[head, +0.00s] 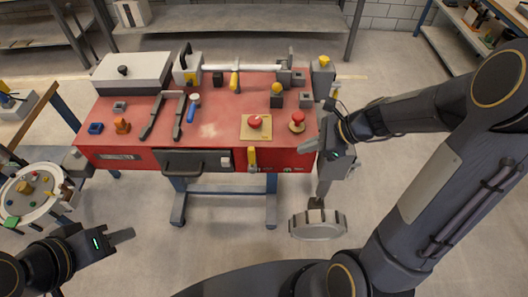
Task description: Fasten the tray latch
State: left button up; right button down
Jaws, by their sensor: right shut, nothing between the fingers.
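A red bench (125,140) stands in the middle of the head view. A dark tray front with a handle (195,163) is set into its front face. A small pale piece (225,162), perhaps the tray latch, sits at the right end of that front; its position is too small to tell. My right gripper (308,147) is shut and empty, beside the bench's front right corner, to the right of the tray front. My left gripper (122,236) is low at the left, in front of the bench and apart from it; its finger opening is unclear.
A yellow handle (252,158) is on the bench front, right of the tray. A grey handwheel (318,225) is below my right gripper. A red button (254,121) and several tools lie on top. A round table (14,212) stands left.

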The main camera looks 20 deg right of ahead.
aim_at(252, 160)
jog(key=w+a+r+x, duration=0.1)
jog(key=r+x, duration=0.1)
jog(key=x, duration=1.1)
jog(key=shift+a+b, duration=0.35)
jog(key=shift+r, duration=0.1)
